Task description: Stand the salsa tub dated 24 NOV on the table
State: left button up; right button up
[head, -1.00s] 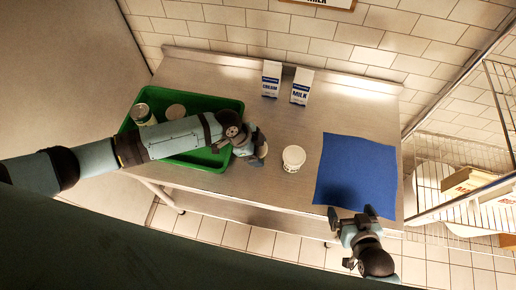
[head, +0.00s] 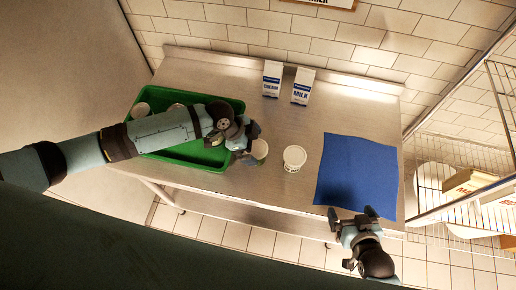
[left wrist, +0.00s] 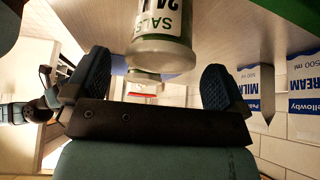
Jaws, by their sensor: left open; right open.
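A tub (head: 259,149) stands on the steel table just right of the green tray, upright as far as I can see. In the left wrist view the tub (left wrist: 162,50) has a label reading "SALS" and "24", cut off by the top edge. My left gripper (head: 248,139) is open beside this tub in the head view. In the left wrist view its fingers (left wrist: 152,82) are spread, with the tub in front of the gap and no finger touching it. My right gripper (head: 352,214) is open and empty at the table's front edge, by the blue mat.
A white-topped tub (head: 294,158) stands to the right. The green tray (head: 232,104) holds more tubs (head: 141,110), partly behind my left arm. Cream (head: 271,80) and milk (head: 302,87) cartons stand at the back. The blue mat (head: 355,172) is bare. A wire rack (head: 455,185) stands right.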

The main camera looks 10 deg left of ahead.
pick_arm(q)
jog(key=v, duration=0.8)
jog(key=shift+b, duration=0.3)
pick_arm(e)
jog(key=shift+a+f, duration=0.1)
jog(key=shift+f, duration=0.35)
pick_arm(q)
jog(key=shift+r, duration=0.1)
